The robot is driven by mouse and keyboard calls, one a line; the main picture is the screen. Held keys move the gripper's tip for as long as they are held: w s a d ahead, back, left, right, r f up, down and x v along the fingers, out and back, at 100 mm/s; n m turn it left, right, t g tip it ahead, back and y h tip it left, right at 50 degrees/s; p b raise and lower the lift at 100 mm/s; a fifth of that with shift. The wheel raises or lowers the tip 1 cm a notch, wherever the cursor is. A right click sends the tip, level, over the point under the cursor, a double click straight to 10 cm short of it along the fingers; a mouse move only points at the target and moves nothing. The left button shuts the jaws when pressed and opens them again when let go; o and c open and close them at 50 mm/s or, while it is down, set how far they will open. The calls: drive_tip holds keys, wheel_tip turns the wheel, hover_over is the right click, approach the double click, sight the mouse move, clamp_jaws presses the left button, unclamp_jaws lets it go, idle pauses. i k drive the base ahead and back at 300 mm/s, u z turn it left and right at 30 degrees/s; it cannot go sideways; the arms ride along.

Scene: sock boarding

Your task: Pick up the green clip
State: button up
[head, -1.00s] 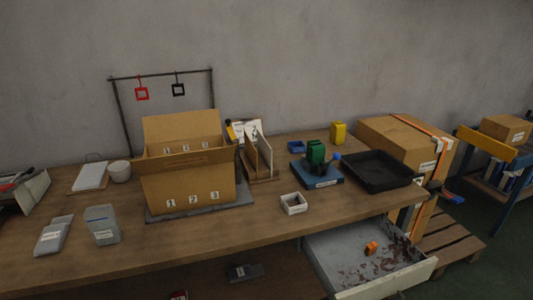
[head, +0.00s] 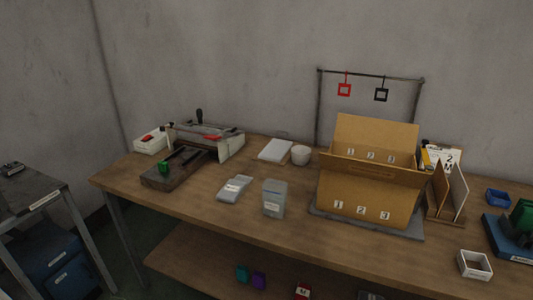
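A small green piece (head: 163,166), which looks like the green clip, sits at the front left end of a dark board (head: 160,180) on the left part of the workbench. It is too small to make out its exact shape. A teal-green item (head: 242,273) stands beside a purple one (head: 259,281) on the shelf under the bench. A larger green object (head: 522,214) stands on a blue base at the right edge, partly cut off. My gripper is not in view.
The wooden bench (head: 290,238) holds a numbered cardboard box (head: 365,190), a grey container (head: 274,198), grey packets (head: 233,188), a white cup (head: 301,155) and a small white tray (head: 474,265). A metal side table (head: 30,200) stands at left, with a floor gap between.

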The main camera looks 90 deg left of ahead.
sight(163, 165)
drive_tip(key=u, duration=3.55)
drive_tip(key=i, duration=0.5)
drive_tip(key=u, duration=1.95)
drive_tip(key=k, duration=1.2)
drive_tip(key=z, duration=1.05)
